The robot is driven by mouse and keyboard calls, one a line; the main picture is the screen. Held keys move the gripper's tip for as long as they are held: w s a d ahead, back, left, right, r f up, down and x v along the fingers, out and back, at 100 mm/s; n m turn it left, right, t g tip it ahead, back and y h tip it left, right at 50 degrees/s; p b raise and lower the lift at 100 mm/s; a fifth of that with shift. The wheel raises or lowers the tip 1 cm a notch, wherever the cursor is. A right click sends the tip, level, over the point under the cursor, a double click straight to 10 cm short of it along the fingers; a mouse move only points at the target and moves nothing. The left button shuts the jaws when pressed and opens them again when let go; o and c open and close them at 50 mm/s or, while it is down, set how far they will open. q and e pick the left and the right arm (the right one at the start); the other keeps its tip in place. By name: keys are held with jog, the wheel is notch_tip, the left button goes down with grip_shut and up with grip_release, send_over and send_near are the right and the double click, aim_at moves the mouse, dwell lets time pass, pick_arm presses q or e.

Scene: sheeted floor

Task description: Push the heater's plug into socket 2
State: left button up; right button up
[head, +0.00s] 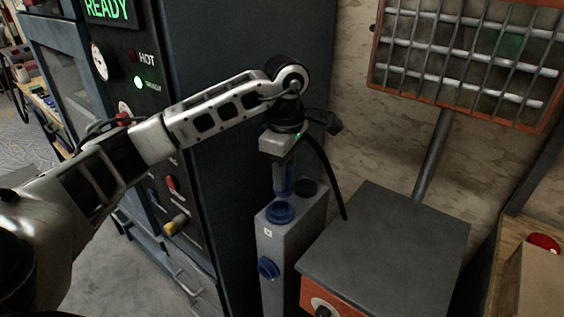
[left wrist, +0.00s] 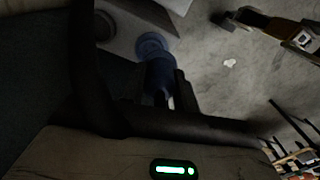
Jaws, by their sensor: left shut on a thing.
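My left gripper (head: 284,172) is pointed down and shut on the heater's blue plug (head: 285,186), which hangs roughly upright. The plug also shows in the left wrist view (left wrist: 160,76), between dark fingers. Just below it is a blue round socket (head: 280,212) on top of a grey socket box (head: 291,240); I cannot tell whether plug and socket touch. A dark round socket (head: 305,188) lies behind it on the same top, and another blue socket (head: 268,268) is on the front face. The label digit is too small to read. My right gripper is not in view.
A black cable (head: 328,175) curves down from the gripper towards the heater's base (head: 385,245). The heater's orange-framed grille (head: 470,60) stands on a pole at right. A tall dark cabinet (head: 230,60) with lit READY panel stands close left of the box.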

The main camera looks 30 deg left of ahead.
pick_arm(q)
jog(key=a+n, duration=0.1)
jog(key=w+n, duration=0.1)
jog(key=n, duration=0.1)
jog(key=shift+a+r+n, duration=0.3)
jog(key=shift+a+r, duration=0.05)
jog(key=shift+a, duration=0.05)
jog(key=shift+w, duration=0.1)
jog(key=shift+r, duration=0.1)
jog(key=shift+f+b, duration=0.65)
jog(key=shift+f, duration=0.2)
notch_tip(320, 180, down, 3)
jog(key=shift+r+b, duration=0.1)
jog(key=shift+b, duration=0.9)
jog(key=shift+f+b, duration=0.4)
jog(key=shift+f, duration=0.25)
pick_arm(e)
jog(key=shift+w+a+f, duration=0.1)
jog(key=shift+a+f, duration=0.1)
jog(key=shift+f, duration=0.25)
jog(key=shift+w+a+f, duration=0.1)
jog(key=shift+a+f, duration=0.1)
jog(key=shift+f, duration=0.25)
pick_arm(q)
jog(key=shift+f+b, duration=0.5)
jog(key=shift+f, duration=0.15)
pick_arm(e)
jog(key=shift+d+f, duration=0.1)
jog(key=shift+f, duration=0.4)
